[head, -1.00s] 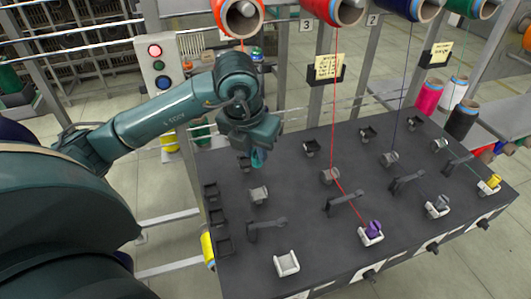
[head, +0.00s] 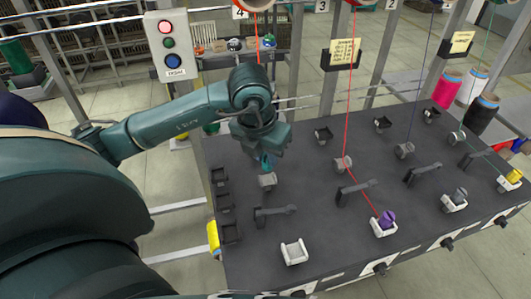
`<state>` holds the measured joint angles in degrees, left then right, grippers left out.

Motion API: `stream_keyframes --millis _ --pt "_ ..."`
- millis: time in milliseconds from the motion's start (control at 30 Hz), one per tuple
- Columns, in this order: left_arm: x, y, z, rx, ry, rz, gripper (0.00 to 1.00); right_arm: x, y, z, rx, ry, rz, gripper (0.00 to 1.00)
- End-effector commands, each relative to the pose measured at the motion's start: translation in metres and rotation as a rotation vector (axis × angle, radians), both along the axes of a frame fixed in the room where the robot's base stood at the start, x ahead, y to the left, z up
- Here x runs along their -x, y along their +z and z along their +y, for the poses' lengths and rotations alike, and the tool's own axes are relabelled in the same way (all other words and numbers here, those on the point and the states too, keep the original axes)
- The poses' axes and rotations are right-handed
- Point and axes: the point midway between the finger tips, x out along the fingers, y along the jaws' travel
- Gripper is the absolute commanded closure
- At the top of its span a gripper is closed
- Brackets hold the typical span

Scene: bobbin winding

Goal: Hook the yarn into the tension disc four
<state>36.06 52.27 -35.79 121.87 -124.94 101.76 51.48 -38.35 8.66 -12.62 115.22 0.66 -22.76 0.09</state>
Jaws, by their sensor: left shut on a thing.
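The orange-red yarn (head: 257,45) of lane four hangs from the spool (head: 259,4) beside the number 4 plate and passes out of sight behind my left wrist. My left gripper (head: 265,163) points down, its fingertips shut just above and behind tension disc four (head: 268,181). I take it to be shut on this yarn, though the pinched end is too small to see. Disc four is a small grey disc on the dark table; I cannot tell whether the fingertips touch it. No yarn shows around it. My right gripper is not in view.
In front of disc four are a dark lever arm (head: 275,213) and an empty white holder (head: 294,252). To the right, a red yarn (head: 348,110) runs past disc three (head: 342,163) to a purple bobbin (head: 386,219). Several dark brackets line the table's left edge.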

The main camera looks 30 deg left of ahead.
Motion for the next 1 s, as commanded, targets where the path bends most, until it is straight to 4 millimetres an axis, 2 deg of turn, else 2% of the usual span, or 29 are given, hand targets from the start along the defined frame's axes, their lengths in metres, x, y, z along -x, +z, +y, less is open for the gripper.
stream_keyframes --millis 333,1000 --pt "0.000 -0.002 0.000 0.000 0.000 0.000 0.98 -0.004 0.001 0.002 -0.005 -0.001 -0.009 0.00" --pt "0.000 -0.022 0.000 0.000 0.001 0.000 0.98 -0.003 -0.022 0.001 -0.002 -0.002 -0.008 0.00"
